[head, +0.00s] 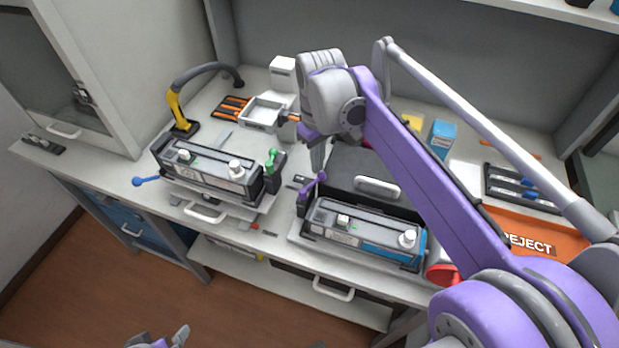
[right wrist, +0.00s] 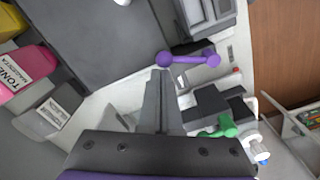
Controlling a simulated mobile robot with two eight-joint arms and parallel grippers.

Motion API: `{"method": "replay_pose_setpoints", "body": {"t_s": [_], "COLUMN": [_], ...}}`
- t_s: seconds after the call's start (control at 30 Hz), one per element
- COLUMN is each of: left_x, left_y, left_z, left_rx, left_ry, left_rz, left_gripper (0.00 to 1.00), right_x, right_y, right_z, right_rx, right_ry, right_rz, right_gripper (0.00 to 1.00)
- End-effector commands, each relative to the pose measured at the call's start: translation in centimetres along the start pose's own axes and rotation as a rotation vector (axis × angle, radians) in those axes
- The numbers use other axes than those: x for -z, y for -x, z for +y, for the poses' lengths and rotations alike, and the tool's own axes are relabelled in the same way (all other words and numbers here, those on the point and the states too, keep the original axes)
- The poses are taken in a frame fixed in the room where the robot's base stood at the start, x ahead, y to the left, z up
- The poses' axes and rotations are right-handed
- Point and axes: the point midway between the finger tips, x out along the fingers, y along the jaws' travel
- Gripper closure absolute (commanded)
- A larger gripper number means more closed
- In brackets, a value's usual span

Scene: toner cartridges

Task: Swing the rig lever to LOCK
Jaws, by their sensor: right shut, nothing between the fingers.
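A purple lever with a round knob (head: 314,186) stands at the left end of the right-hand rig. In the right wrist view the purple lever (right wrist: 188,60) lies just beyond my fingertips. My right gripper (head: 317,168) is shut and empty, pointing down beside this lever; in the wrist view the fingertips (right wrist: 160,75) are very close to its knob, and I cannot tell if they touch. The right-hand rig holds a grey cartridge with a blue end (head: 360,232). No LOCK marking is readable. Part of my left gripper (head: 165,340) shows at the bottom edge, its opening unclear.
The left-hand rig holds another cartridge (head: 208,172), with a green lever (head: 272,162) at its right and a blue lever (head: 147,181) at its left. A dark lid (head: 350,160) stands behind the right-hand rig. An orange REJECT tray (head: 545,240) lies at right.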

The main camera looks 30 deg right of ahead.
Motion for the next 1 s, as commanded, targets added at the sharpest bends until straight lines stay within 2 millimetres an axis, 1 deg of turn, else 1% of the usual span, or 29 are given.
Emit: {"method": "replay_pose_setpoints", "body": {"t_s": [0.17,0.43,0.83,1.0], "left_x": [0.0,0.2,0.2,0.3], "left_y": [0.0,0.2,0.3,0.4], "left_z": [0.0,0.0,0.0,0.0], "left_rx": [0.0,0.0,0.0,0.0], "left_ry": [0.0,0.0,0.0,0.0], "left_rz": [0.0,0.001,0.001,0.002], "left_gripper": [0.0,0.0,0.0,0.0], "right_x": [-0.1,-0.9,-1.1,-1.5], "right_y": [0.0,0.1,0.0,0.1], "right_z": [0.0,0.3,0.3,0.4], "right_rx": [0.0,0.0,0.0,0.0], "right_ry": [-0.001,-0.002,0.0,-0.001], "right_rz": [0.0,0.0,0.0,0.0], "right_gripper": [1.0,1.0,1.0,1.0]}}
